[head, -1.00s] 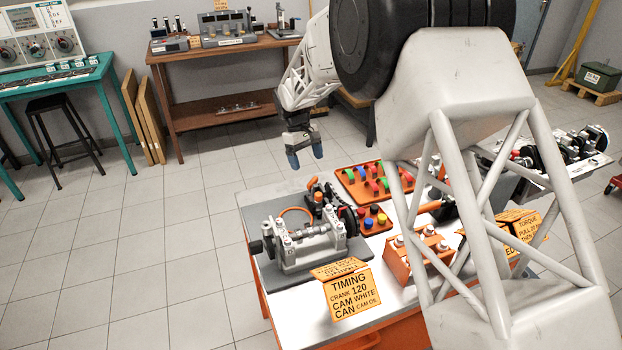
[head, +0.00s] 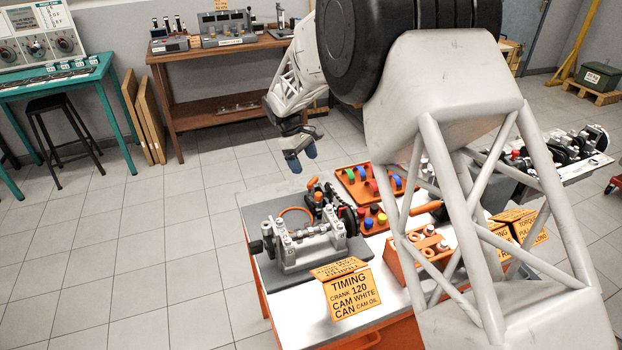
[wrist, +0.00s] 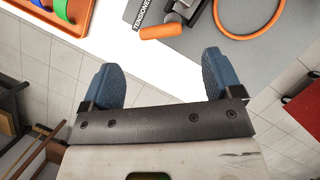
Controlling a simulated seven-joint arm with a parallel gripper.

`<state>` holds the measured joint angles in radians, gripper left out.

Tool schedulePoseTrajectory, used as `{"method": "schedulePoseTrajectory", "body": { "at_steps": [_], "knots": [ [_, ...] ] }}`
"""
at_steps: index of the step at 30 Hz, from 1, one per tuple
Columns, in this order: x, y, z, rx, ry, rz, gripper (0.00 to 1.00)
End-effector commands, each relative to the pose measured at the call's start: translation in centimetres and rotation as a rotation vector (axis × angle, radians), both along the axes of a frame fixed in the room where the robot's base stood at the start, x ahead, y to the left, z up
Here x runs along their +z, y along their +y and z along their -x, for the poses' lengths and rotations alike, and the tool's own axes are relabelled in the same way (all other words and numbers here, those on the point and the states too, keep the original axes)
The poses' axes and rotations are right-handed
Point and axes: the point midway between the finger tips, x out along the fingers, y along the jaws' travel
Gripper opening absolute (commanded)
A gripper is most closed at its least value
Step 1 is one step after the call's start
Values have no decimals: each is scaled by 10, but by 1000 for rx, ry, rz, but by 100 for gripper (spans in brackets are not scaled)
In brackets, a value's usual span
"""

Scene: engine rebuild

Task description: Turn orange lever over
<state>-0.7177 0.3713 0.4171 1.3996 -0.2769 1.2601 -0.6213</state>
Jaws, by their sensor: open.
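The orange lever (head: 312,183) stands at the back of the engine fixture (head: 308,240) in the head view. In the wrist view its orange grip (wrist: 161,32) lies beside a plate marked "TENSIONER" (wrist: 147,12), and a dark arm joins the grip. My gripper (head: 302,159) is open and empty, above and behind the lever, apart from it. In the wrist view my gripper's two blue fingers (wrist: 160,72) are spread wide, with the grip beyond them in the picture, roughly between them.
An orange tray (head: 345,176) with coloured clips lies right of the lever. An orange loop (wrist: 248,18) lies close to the lever on the grey mat (wrist: 205,38). A "TIMING" card (head: 350,292) stands at the bench front. Tiled floor is clear to the left.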

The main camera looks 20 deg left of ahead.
Motion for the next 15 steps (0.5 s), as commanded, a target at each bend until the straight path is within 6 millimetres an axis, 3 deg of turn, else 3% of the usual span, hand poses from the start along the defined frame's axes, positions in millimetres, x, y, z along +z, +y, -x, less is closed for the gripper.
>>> {"method": "schedulePoseTrajectory", "body": {
  "at_steps": [15],
  "knots": [
    [-53, -22, 3, 0, 1, 0, 85]
  ]
}}
